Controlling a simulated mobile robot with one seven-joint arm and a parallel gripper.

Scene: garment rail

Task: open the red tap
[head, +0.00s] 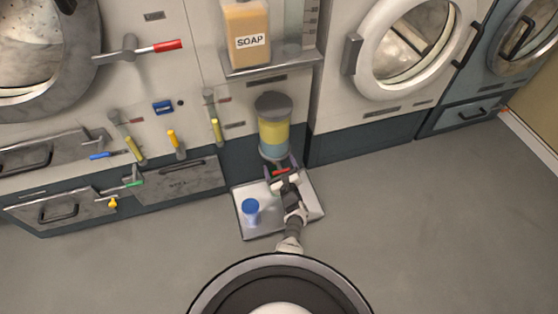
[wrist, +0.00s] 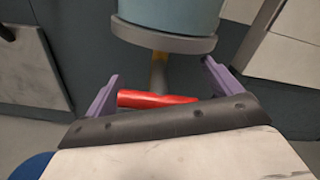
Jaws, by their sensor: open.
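The red tap (head: 282,171) is a red lever under a clear canister (head: 274,130) of yellow and blue-green liquid. In the wrist view the red lever (wrist: 155,100) lies crosswise under the canister's grey base (wrist: 165,37), with a yellowish stem behind it. My gripper (wrist: 161,70) is open, its purple fingers on either side of the lever's span. In the head view my gripper (head: 283,166) is at the tap, below the canister. I cannot tell whether a finger touches the lever.
A light tray (head: 309,208) lies below, with a blue cup (head: 250,206) on its left part. A soap bottle (head: 247,35) stands on a shelf above. A red-handled lever (head: 150,48) and several yellow-handled levers are on the left panel. The floor (head: 420,210) at right is clear.

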